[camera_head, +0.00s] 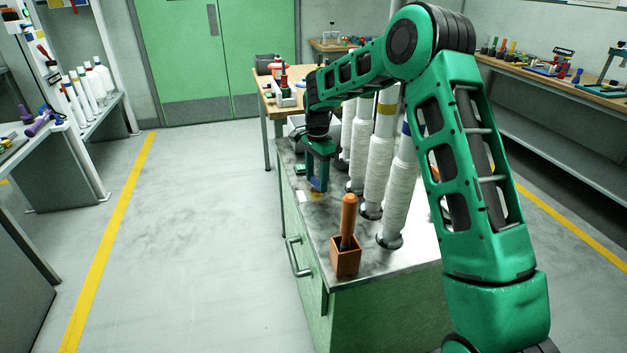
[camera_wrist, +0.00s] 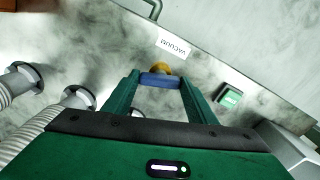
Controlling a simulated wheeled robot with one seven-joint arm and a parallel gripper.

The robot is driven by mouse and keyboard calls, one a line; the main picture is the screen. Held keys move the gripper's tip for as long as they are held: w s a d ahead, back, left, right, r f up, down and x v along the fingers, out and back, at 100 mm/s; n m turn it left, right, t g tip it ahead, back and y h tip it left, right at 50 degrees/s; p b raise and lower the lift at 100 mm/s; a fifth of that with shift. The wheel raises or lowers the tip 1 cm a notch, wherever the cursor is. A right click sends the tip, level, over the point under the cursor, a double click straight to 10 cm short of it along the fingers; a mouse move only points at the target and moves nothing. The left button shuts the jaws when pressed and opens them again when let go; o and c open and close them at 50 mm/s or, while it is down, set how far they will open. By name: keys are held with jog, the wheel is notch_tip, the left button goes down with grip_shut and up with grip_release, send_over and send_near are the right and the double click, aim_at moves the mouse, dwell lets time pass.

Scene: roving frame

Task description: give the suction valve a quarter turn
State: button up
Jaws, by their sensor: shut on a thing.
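The suction valve shows in the wrist view as a blue handle (camera_wrist: 159,81) with a brass-coloured body (camera_wrist: 161,68) just beyond it. My gripper (camera_wrist: 160,84) is shut on the blue handle, which spans the space between its two fingers. In the head view my gripper (camera_head: 318,178) reaches down to the worktop, with the blue handle (camera_head: 319,184) partly hidden between its fingers. A white label reading VACUUM (camera_wrist: 173,47) lies beside the valve. The valve's base and pipe connection are mostly hidden.
White wrapped hoses (camera_head: 376,170) rise from the worktop (camera_head: 312,225) close right of my gripper. An orange box (camera_head: 345,258) holding a wooden-handled tool (camera_head: 348,215) stands at the near corner. A green switch (camera_wrist: 229,97) sits near the valve. Floor to the left is clear.

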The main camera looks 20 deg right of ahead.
aim_at(317, 179)
jog(key=n, duration=0.7)
jog(key=shift+w+r, duration=0.2)
jog(key=shift+w, duration=0.05)
jog(key=n, duration=0.4)
jog(key=shift+n, duration=1.7)
jog(key=o, duration=1.1)
jog(key=shift+s+f, duration=0.1)
jog(key=shift+s, duration=0.05)
jog(key=shift+c, duration=0.2)
notch_tip(317, 179, up, 11)
jog(key=shift+f, duration=0.15)
